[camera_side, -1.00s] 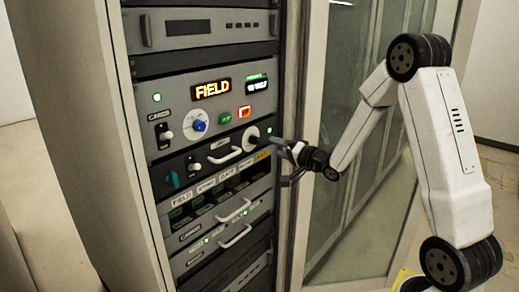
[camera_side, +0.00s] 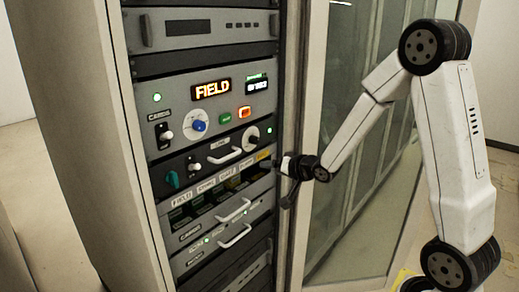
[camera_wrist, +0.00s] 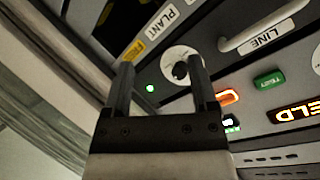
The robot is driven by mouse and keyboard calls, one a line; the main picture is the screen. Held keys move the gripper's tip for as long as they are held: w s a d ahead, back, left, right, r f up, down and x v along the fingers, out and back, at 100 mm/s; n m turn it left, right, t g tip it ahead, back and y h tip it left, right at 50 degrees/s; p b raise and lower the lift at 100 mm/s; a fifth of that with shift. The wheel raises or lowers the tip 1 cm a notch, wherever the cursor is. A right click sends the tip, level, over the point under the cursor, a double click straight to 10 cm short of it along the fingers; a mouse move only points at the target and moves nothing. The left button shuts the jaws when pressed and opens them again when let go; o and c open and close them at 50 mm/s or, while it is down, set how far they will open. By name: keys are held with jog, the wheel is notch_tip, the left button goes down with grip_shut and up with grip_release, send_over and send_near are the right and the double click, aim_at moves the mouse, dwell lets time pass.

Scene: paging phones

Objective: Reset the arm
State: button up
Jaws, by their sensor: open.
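My gripper (camera_side: 281,170) hangs in front of the right edge of the equipment rack in the side view. In the wrist view its two fingers (camera_wrist: 160,72) are spread apart with nothing between them. A round white dial with a black knob (camera_wrist: 181,71) shows beyond the fingertips there. The same dial (camera_side: 250,136) is in full sight in the side view, above and left of my gripper, which is apart from it.
The rack panel carries a lit FIELD display (camera_side: 211,90), a blue knob (camera_side: 199,121), a green button (camera_side: 225,118), an orange button (camera_side: 244,112) and a handle (camera_side: 225,156). Labelled slots (camera_side: 210,188) lie below. A glass door (camera_side: 345,150) stands open behind my arm.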

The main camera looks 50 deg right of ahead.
jog(key=s+a+f+n+g, duration=0.3)
jog(key=s+a+n+g, duration=0.1)
jog(key=s, duration=0.5)
jog(key=s+a+f+n+g+y, duration=0.1)
jog(key=s+a+f+n+g, duration=0.2)
jog(key=s+a+n+g, duration=0.2)
jog(key=s+a+g, duration=0.2)
jog(key=s+a, duration=0.1)
jog(key=a, duration=0.1)
jog(key=shift+s+f, duration=0.15)
jog(key=shift+s, duration=0.2)
dwell(0.9)
